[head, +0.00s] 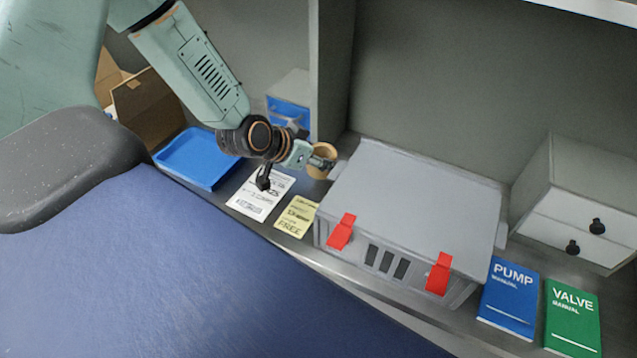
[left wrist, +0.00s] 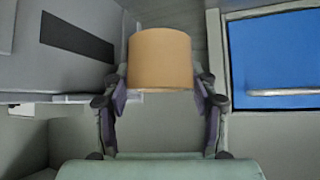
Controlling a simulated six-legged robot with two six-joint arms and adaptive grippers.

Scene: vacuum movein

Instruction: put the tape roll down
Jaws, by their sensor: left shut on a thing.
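The tape roll (left wrist: 160,60) is tan and sits between the two fingers of my left gripper (left wrist: 160,92) in the left wrist view. In the head view the tape roll (head: 322,160) shows as a tan ring at the tip of my left gripper (head: 318,163), just left of the grey case. The gripper is shut on it. From the head view I cannot tell whether the roll touches the shelf or hangs above it. My right gripper is not in view.
A grey case (head: 415,195) with red latches stands to the right. A blue tray (head: 198,160), a white printed sheet (head: 258,198) and a yellow note (head: 297,216) lie to the left. A blue pump manual (head: 508,297), green valve manual (head: 572,318) and drawer unit (head: 575,205) are at right.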

